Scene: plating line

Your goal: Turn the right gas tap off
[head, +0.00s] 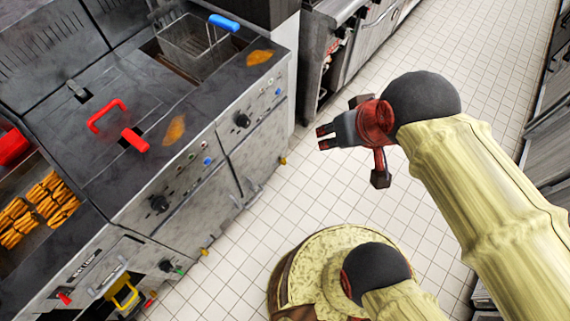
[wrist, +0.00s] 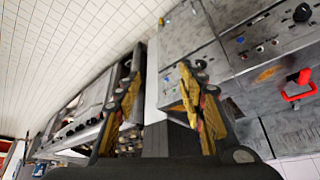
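Small yellow taps stick out low on the fryer front in the head view: a right one (head: 283,160) near the fryer's right corner and a left one (head: 204,252). Which way their handles are turned is too small to tell. A small yellow tap (wrist: 162,20) also shows at the top of the wrist view. My gripper (head: 321,137) is in the air over the floor, to the right of the right tap and apart from it. Its fingers (wrist: 157,85) are spread, with nothing between them.
The fryer front carries black knobs (head: 242,120) and small coloured buttons. A wire basket (head: 195,40) with a blue handle and red handles (head: 135,139) are on top. Another appliance (head: 330,45) stands beyond a gap. The tiled floor (head: 270,220) is clear around my base.

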